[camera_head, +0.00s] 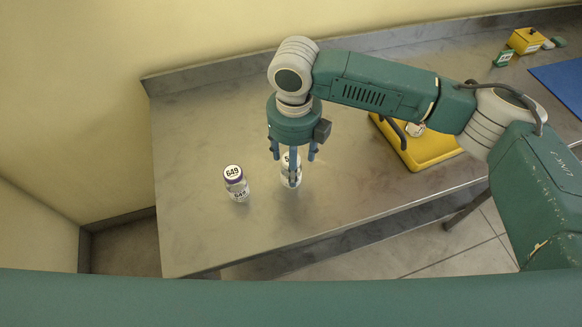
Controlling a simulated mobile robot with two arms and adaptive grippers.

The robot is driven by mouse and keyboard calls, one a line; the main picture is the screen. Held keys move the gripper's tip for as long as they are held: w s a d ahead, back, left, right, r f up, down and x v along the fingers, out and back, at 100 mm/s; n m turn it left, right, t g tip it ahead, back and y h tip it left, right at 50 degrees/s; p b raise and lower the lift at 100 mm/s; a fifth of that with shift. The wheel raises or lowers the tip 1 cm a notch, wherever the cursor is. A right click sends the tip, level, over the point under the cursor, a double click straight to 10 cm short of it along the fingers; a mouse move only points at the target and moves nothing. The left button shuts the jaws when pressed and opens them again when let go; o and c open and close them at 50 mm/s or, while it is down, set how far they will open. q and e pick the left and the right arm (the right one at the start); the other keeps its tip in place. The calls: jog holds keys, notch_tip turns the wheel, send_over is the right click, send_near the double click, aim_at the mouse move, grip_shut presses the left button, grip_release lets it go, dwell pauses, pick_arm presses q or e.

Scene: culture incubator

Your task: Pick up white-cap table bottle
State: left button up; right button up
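A clear bottle (285,174) with a pale, white-looking top stands upright on the metal table. My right gripper (294,164) hangs over it, pointing down, with its blue fingers spread around the bottle's top. One finger crosses in front of the bottle and hides part of its cap and label. The side fingers look apart from the bottle. Another bottle (237,184), with a purple rim and the label 649, stands upright to the left of it. My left gripper is not in view.
A yellow tray (434,153) lies to the right, partly behind my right arm. A yellow box (526,41), a small green box (503,58) and a blue mat (562,82) are at the far right. The table (190,130) is clear at left, with a raised back edge.

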jog(key=shift+f, duration=0.3)
jog(key=shift+w+a+f+p, duration=0.1)
jog(key=shift+w+f+p, duration=0.05)
jog(key=shift+f+p, duration=0.25)
notch_tip(320, 180, down, 4)
jog(key=shift+a+r+p, duration=0.15)
jog(key=shift+r+p, duration=0.05)
jog(key=shift+p, duration=0.45)
jog(key=shift+f, duration=0.45)
jog(key=shift+c, duration=0.2)
jog(key=c, duration=1.3)
